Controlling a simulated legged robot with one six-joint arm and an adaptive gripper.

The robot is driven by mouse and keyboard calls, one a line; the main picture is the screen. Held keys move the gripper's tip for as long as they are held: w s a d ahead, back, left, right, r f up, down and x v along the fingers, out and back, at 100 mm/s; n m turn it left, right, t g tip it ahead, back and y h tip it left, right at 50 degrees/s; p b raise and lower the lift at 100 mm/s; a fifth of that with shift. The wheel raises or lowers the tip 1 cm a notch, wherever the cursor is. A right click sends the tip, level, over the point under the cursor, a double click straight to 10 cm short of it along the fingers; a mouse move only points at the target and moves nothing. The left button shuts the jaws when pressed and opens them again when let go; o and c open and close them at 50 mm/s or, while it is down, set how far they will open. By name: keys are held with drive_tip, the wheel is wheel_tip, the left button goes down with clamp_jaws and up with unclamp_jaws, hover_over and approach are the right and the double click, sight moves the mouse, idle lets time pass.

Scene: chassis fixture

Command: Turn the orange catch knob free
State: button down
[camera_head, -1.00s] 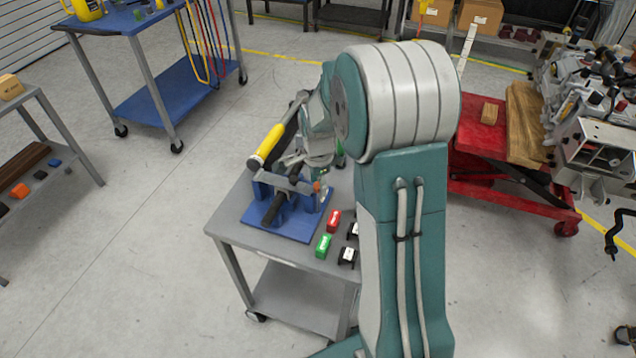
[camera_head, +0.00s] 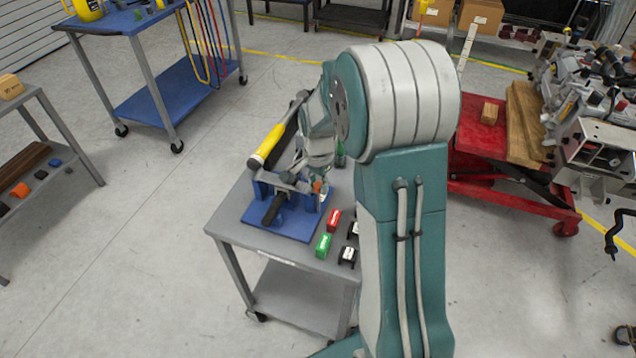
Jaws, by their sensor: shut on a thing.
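The blue chassis fixture (camera_head: 285,222) stands on a grey cart, with a black cylindrical part (camera_head: 272,210) at its front and a bar with a yellow grip (camera_head: 266,146) slanting up behind. The orange catch knob (camera_head: 318,187) shows as a small orange patch at the fixture's right side. My gripper (camera_head: 316,180) reaches down to it from above and is shut on it. The fingers are small and partly hidden by my own wrist, so the exact grip is hard to see.
On the cart's (camera_head: 228,226) right side lie a red block (camera_head: 334,219), a green block (camera_head: 323,245) and black clips (camera_head: 347,257). A green bottle-like thing (camera_head: 340,155) stands behind my gripper.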

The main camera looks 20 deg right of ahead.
sight(318, 183)
drive_tip(key=n, duration=1.3)
drive_tip(key=shift+w, duration=0.1)
drive_tip(key=shift+n, duration=0.4)
drive_tip(key=shift+c, duration=1.8)
unclamp_jaws()
wheel_tip(318, 183, up, 12)
